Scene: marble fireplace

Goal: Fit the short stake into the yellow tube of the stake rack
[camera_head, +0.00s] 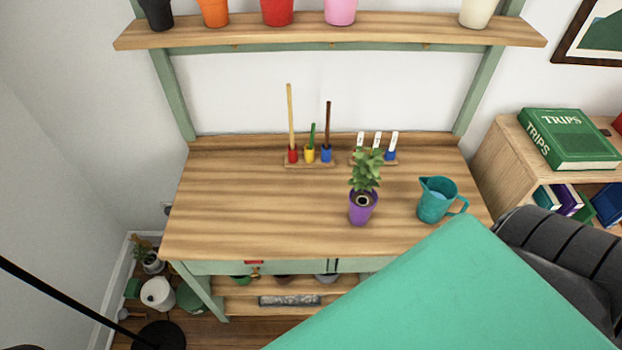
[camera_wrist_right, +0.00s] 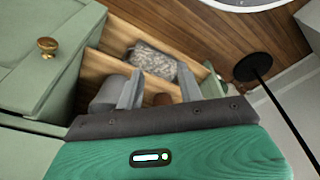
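The stake rack (camera_head: 309,165) stands near the back of the wooden bench top. Its yellow tube (camera_head: 310,155) is in the middle, and the short green stake (camera_head: 312,133) stands in it, nearly upright. The red tube (camera_head: 293,156) on the left holds a tall yellow stake (camera_head: 290,112). The blue tube (camera_head: 327,155) on the right holds a brown stake (camera_head: 328,122). My right gripper (camera_wrist_right: 160,82) is open and empty in the right wrist view, pointing toward the lower shelves, away from the rack. My left gripper is out of view.
A purple potted plant (camera_head: 361,205) stands in front of a second rack with white labels (camera_head: 377,140). A teal jug (camera_head: 436,200) is at the bench's right. The left bench top is clear. Pots line the shelf (camera_head: 330,33) above. My teal arm part covers the lower right.

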